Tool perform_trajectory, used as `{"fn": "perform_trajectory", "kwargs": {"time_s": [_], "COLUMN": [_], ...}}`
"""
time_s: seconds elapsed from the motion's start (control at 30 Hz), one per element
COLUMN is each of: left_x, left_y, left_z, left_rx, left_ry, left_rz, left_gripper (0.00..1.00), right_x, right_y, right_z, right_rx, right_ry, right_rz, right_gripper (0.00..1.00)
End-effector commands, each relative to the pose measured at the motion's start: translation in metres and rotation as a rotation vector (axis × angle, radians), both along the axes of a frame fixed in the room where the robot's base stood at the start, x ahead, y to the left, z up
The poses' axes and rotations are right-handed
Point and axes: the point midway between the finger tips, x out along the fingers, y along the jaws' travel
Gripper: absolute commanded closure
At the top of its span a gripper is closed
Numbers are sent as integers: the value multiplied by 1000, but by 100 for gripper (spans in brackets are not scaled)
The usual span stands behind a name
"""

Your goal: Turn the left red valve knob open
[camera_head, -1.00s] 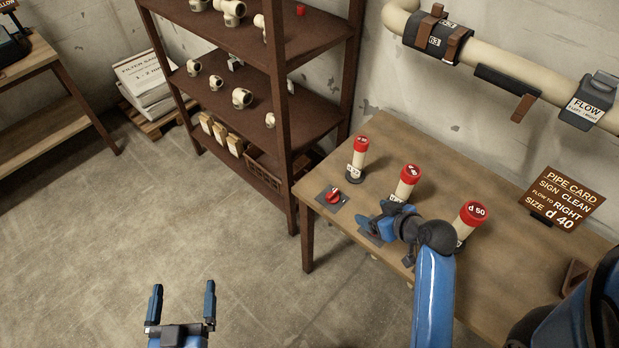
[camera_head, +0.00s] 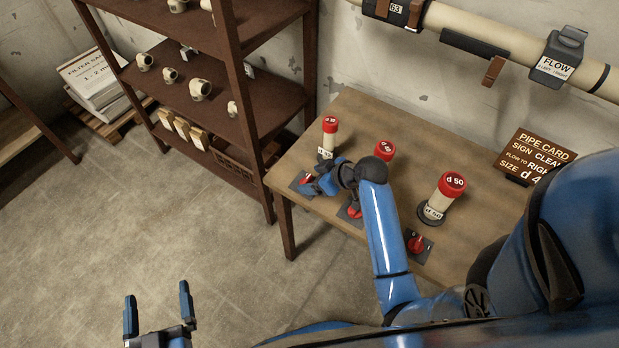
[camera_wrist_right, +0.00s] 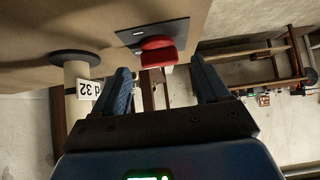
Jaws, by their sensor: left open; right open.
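The left red valve knob (camera_head: 306,180) sits on a small dark plate at the near left corner of the table, partly covered by my right gripper. My right gripper (camera_head: 313,186) is open over it in the head view. In the right wrist view the red knob (camera_wrist_right: 158,52) lies between the lines of the two open fingers (camera_wrist_right: 160,72), near their tips; I cannot tell whether they touch it. My left gripper (camera_head: 157,293) is open and empty above the floor, away from the table.
Middle and right red knobs (camera_head: 354,211) (camera_head: 416,243) sit along the table's front edge. Red-capped pipe samples stand behind: a left one (camera_head: 329,135), a partly hidden middle one (camera_head: 383,150) and a d 50 one (camera_head: 447,195). A shelf (camera_head: 240,80) stands left; a pipe card (camera_head: 535,155) stands at the right.

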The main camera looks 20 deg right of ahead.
Motion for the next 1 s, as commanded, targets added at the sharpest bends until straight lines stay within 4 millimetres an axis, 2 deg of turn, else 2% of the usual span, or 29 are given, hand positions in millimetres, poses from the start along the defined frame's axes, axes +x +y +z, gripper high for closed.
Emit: {"fn": "perform_trajectory", "kwargs": {"time_s": [0.2,0.57,0.93,1.0], "left_x": [0,0,0,0], "left_y": [0,0,0,0], "left_z": [-1,-1,-1,-1], "left_rx": [0,0,0,0], "left_ry": [0,0,0,0], "left_rz": [0,0,0,0], "left_gripper": [0,0,0,0], "right_x": [10,13,12,12], "right_y": [8,10,10,10], "right_z": [-13,-15,-15,-15], "right_rx": [1,0,0,0], "right_ry": [0,-1,-1,-1], "right_rz": [1,-1,-1,-1], "right_gripper": [26,26,81,82]}}
